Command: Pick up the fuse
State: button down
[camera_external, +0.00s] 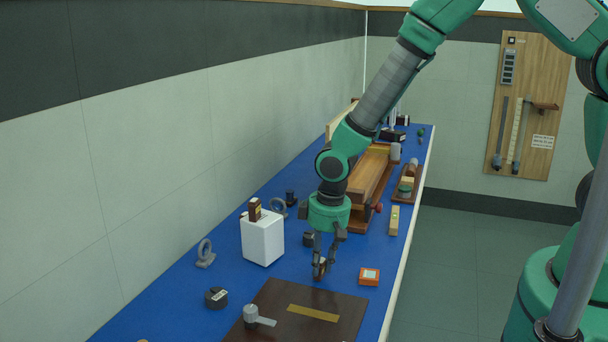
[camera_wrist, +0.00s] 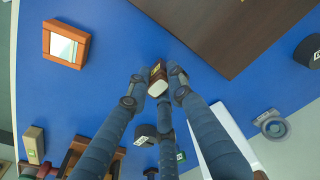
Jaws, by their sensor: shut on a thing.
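My gripper (camera_external: 320,266) reaches down over the blue bench, just beyond the dark board. Its fingers are shut on a small brown block with a gold label and a pale face, which looks like the fuse (camera_wrist: 158,82). In the wrist view the fuse sits between the blue-grey fingertips (camera_wrist: 157,90). In the external view the fingers hide most of the fuse (camera_external: 321,268). It is low, at or close to the bench top; I cannot tell whether it touches.
A white box (camera_external: 262,240) with a brown block (camera_external: 255,209) on top stands to the left. An orange box (camera_external: 369,276) lies to the right. The dark board (camera_external: 280,300) carries a brass strip and a grey cylinder. A wooden instrument (camera_external: 370,175) stands behind my gripper.

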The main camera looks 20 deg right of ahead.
jog(key=shift+r, duration=0.45)
notch_tip(320, 180, up, 3)
jog(key=shift+p, duration=0.4)
jog(key=s+d+r+p, duration=0.1)
jog(key=s+d, duration=0.9)
jog(key=s, duration=0.2)
jog(key=shift+d, duration=0.35)
jog(key=shift+w, duration=0.1)
jog(key=w+a+r+n+p, duration=0.3)
jog(key=w+a+r+p, duration=0.1)
jog(key=w+r+p, duration=0.2)
jog(key=w+a+r+n+g+p, duration=0.1)
jog(key=w+a+r+p, duration=0.3)
jog(key=w, duration=0.5)
notch_tip(320, 180, up, 3)
jog(key=shift+w+a+r+n+h+p, duration=0.15)
jog(key=shift+a+n+h+p, duration=0.25)
jog(key=shift+n+p, duration=0.55)
jog(key=w+a, duration=0.3)
jog(key=w, duration=0.1)
jog(key=w+a+f+p, duration=0.1)
jog(key=w+a, duration=0.2)
jog(key=w, duration=0.1)
jog(key=w+a+p, duration=0.1)
jog(key=w+a, duration=0.3)
jog(key=shift+w+f, duration=0.25)
jog(key=shift+f, duration=0.05)
